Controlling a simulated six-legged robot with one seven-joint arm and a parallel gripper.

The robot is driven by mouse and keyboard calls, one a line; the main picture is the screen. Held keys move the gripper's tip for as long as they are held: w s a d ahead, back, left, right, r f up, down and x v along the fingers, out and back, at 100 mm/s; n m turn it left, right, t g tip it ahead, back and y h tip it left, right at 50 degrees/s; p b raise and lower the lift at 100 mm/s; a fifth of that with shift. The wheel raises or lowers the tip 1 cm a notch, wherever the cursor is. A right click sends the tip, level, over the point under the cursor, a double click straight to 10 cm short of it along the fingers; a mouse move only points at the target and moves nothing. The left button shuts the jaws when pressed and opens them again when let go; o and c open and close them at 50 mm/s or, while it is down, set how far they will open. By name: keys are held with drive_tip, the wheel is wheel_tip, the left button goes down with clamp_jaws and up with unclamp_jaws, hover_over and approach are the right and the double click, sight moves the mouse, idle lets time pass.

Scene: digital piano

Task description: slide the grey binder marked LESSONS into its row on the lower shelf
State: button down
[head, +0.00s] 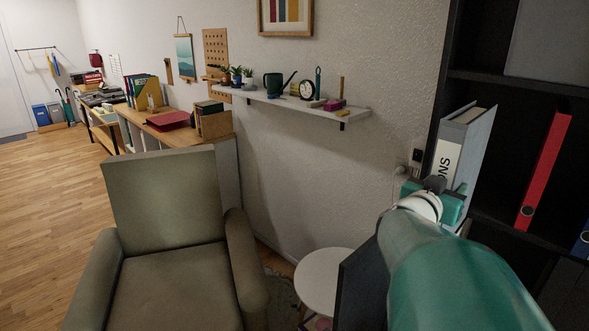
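The grey binder (471,147) stands upright, slightly tilted, at the right of the head view, in front of the black shelf unit (446,90). The fingertips are mostly hidden by my wrist. A red binder (543,172) leans in the shelf to the right, with a gap between it and the grey binder. A blue binder (584,243) shows at the right edge.
A large grey item (550,40) is on the level above. An armchair (165,210) and a white round side table (325,280) stand left of my arm. Wooden floor is open at far left.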

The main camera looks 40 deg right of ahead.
drive_tip(key=w+d, duration=0.2)
drive_tip(key=d, duration=1.2)
drive_tip(key=w+d, duration=0.2)
drive_tip(key=d, duration=1.2)
drive_tip(key=shift+w+d+r, duration=0.2)
drive_tip(key=shift+w+d, duration=0.1)
idle(0.8)
drive_tip(key=shift+f, duration=0.35)
idle(0.6)
drive_tip(key=c, duration=0.6)
unclamp_jaws()
drive_tip(key=shift+c, duration=0.2)
drive_tip(key=shift+s+a+f, duration=0.1)
drive_tip(key=shift+s+a, duration=0.1)
drive_tip(key=shift+a, duration=1.05)
drive_tip(key=shift+s+a+f, duration=0.1)
drive_tip(key=shift+s+a, duration=0.05)
drive_tip(key=shift+a, duration=1.1)
drive_tip(key=shift+a+r, duration=0.1)
drive_tip(key=shift+a, duration=0.05)
drive_tip(key=s+a, duration=0.2)
drive_tip(key=a, duration=1.1)
drive_tip(key=shift+a, duration=0.2)
drive_tip(key=shift+s, duration=0.1)
